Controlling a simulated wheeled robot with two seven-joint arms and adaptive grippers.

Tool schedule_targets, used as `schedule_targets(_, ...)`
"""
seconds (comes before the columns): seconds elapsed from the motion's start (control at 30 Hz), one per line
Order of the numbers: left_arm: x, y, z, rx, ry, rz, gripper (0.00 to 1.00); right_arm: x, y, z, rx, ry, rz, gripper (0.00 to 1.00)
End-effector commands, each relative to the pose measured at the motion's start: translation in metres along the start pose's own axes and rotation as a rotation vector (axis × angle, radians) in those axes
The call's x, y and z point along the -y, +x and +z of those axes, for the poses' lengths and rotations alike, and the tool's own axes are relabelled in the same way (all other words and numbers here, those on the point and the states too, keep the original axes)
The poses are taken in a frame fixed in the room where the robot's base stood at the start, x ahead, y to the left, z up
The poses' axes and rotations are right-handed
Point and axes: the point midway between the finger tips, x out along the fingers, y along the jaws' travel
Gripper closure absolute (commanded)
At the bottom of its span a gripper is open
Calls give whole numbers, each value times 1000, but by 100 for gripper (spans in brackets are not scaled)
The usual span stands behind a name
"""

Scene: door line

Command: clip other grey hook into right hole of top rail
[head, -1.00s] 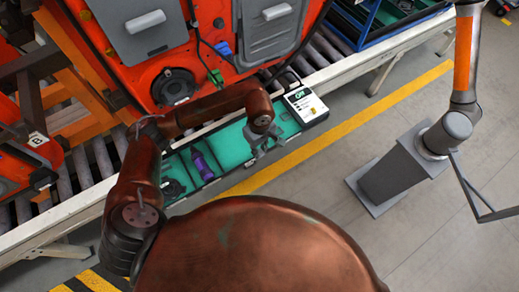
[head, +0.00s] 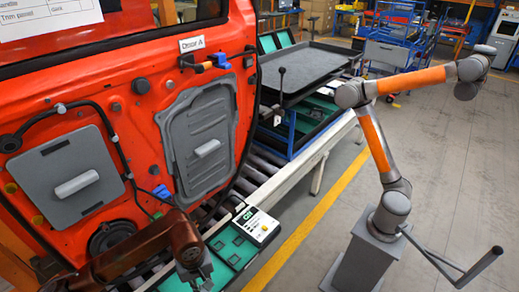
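The red door (head: 140,45) labelled Door A stands at the left. Its upper red band runs below the window opening, with small dark and grey fittings on it. A small grey block (head: 141,86) is on this band; I cannot tell whether it is a hook. A black cable with a blue clip (head: 219,61) lies near the band's right end. No grey hook or rail hole can be made out clearly. My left gripper (head: 195,283) is low in the picture, below the door's lower edge and beside the green tray. Its fingertips are small and near the frame edge. My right gripper is not in view.
Two grey panels with handles (head: 79,182) (head: 207,148) are on the door. A green tray (head: 232,248) with a white device (head: 255,225) lies on the roller conveyor. An orange and grey robot arm (head: 405,78) stands at the right.

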Motion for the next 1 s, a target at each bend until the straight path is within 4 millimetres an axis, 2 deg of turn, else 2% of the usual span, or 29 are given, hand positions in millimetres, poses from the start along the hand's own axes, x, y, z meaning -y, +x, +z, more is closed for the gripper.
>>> schedule_targets(0.03,8,-7,-1,-4,74,-2,100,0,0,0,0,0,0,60)
schedule_targets(0.2,26,-26,1,-2,301,-3,100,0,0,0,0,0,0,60)
schedule_targets(0.33,32,-33,3,0,391,-4,100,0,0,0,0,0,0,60)
schedule_targets(0.73,34,-35,3,1,418,-5,100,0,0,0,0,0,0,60)
schedule_targets(0.9,34,-34,4,3,416,-4,100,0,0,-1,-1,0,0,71)
schedule_targets(1.0,37,-34,4,3,411,-4,100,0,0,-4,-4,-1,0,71)
